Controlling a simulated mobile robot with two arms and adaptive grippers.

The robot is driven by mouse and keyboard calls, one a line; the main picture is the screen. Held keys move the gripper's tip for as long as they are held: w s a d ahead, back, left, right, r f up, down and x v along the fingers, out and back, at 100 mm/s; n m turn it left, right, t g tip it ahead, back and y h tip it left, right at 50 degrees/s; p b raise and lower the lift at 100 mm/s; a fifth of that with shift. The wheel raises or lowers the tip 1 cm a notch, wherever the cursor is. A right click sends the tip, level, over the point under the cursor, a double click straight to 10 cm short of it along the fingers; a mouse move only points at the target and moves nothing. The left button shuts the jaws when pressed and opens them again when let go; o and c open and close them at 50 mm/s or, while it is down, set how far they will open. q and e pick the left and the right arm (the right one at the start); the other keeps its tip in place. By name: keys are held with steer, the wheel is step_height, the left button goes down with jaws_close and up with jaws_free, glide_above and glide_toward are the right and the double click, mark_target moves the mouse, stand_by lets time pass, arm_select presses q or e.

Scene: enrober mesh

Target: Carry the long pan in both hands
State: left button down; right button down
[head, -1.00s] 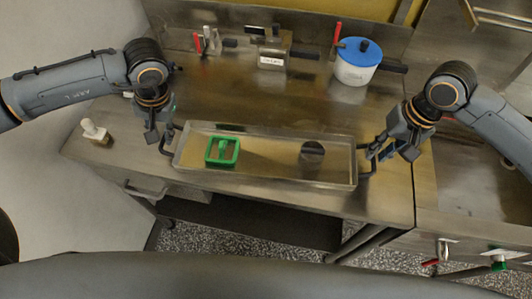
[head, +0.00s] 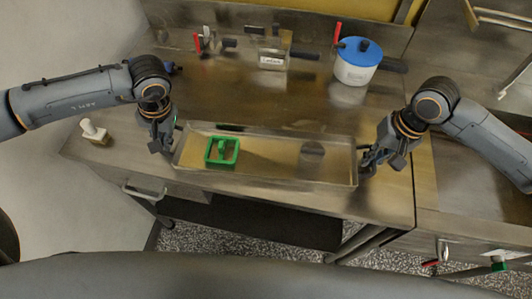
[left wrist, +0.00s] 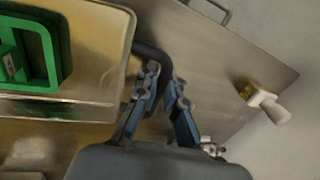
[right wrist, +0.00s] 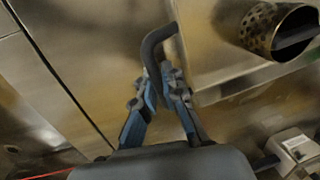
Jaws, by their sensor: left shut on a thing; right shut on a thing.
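The long pan (head: 268,178) is a shallow metal tray with a dark handle at each end, lying lengthwise along the counter's front part. A green framed piece (head: 221,152) sits in its left half and a round metal piece (head: 312,150) in its right half. My left gripper (head: 164,148) is shut on the left handle, which shows between the fingers in the left wrist view (left wrist: 152,58). My right gripper (head: 368,162) is shut on the right handle, also seen in the right wrist view (right wrist: 157,45). I cannot tell whether the pan touches the counter.
The metal counter (head: 270,95) is clear behind the pan. A white pot with a blue lid (head: 358,63) stands at the back right, and a labelled metal container (head: 272,58) at the back middle. A small brush-like item (head: 94,131) is at the left edge.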

arm_select(q)
steer(key=shift+r, duration=0.15)
arm_select(e)
steer(key=shift+r, duration=0.2)
